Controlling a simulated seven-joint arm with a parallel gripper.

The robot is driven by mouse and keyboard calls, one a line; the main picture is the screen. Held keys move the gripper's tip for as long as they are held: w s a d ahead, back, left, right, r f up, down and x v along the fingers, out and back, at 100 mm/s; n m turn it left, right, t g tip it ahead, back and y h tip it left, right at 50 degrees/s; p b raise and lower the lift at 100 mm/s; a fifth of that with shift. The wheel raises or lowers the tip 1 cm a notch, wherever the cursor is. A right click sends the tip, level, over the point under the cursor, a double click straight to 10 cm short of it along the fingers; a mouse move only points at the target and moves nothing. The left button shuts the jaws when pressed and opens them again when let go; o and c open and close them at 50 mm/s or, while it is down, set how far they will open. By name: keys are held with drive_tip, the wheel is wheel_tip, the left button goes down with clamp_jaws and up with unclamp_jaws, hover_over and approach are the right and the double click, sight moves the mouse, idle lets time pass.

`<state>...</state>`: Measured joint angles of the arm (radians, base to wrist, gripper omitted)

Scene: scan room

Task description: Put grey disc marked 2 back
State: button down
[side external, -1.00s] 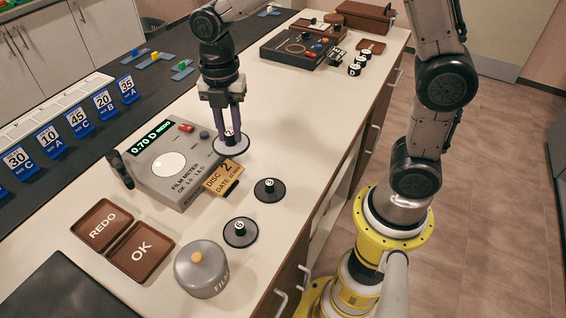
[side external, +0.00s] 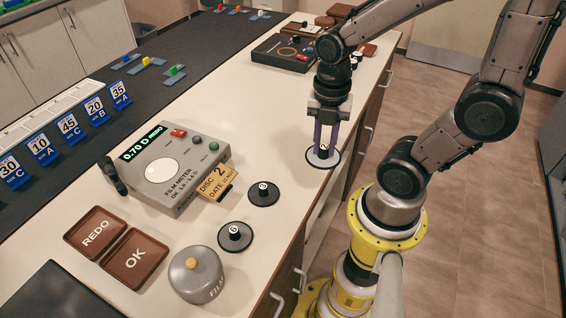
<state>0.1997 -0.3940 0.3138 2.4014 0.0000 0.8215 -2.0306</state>
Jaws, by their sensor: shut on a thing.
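My gripper (side external: 324,144) points down and is shut on the knob of a grey disc (side external: 313,160) with a pale face and dark rim. The number on its knob is too small to read. The disc is level, close to the counter's right edge; I cannot tell whether it touches the counter. Two dark discs with numbered knobs lie on the counter to the lower left: one (side external: 263,198) beside the yellow card (side external: 212,182) reading DISC 2, the other (side external: 235,243) nearer the camera.
The film meter (side external: 175,170) shows 0.70 D REDO. The REDO tray (side external: 95,232), OK tray (side external: 134,258) and a grey lidded pot (side external: 197,279) stand in front. A dark case (side external: 283,50) is at the back. The counter (side external: 265,130) left of my gripper is clear.

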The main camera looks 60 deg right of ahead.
drive_tip(key=w+d+f, duration=0.1)
drive_tip(key=w+f, duration=0.2)
drive_tip(key=w, duration=0.3)
hover_over(283, 171)
drive_tip(key=f, duration=0.5)
drive_tip(key=shift+s+f, duration=0.1)
drive_tip(key=shift+s, duration=0.1)
drive_tip(key=shift+w+f, duration=0.2)
drive_tip(key=shift+f, duration=1.6)
drive_tip(key=c, duration=0.7)
unclamp_jaws()
drive_tip(key=shift+f, duration=0.1)
